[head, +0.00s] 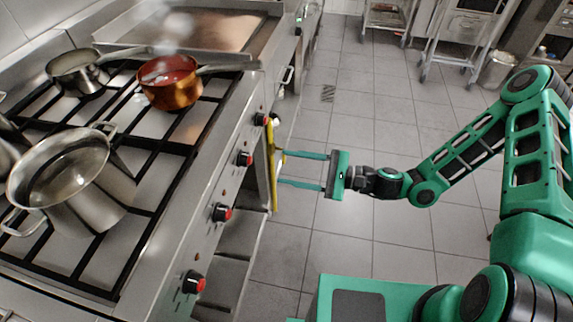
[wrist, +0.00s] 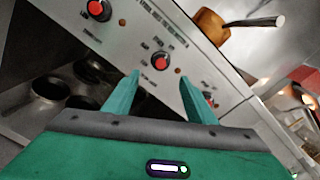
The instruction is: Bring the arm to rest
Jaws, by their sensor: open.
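My green gripper (head: 281,168) is in front of the stove, to the right of its front panel in the head view, with its two fingers pointing left at the stove. The fingers are apart with nothing between them. In the wrist view my gripper (wrist: 160,77) is also open and empty, facing the stove's control panel and a red-capped knob (wrist: 160,61). A yellow upright bar (head: 273,166) stands right by the fingertips in the head view. I cannot tell whether they touch it. My arm reaches in from the right, bent at the elbow.
The stove carries a copper pot (head: 170,83), a steel pan (head: 77,72) and a large steel pot (head: 75,180). Knobs (head: 221,212) stick out along its front. Pans (wrist: 50,90) sit on a shelf below. The tiled floor (head: 370,110) is clear; wheeled racks (head: 460,55) stand behind.

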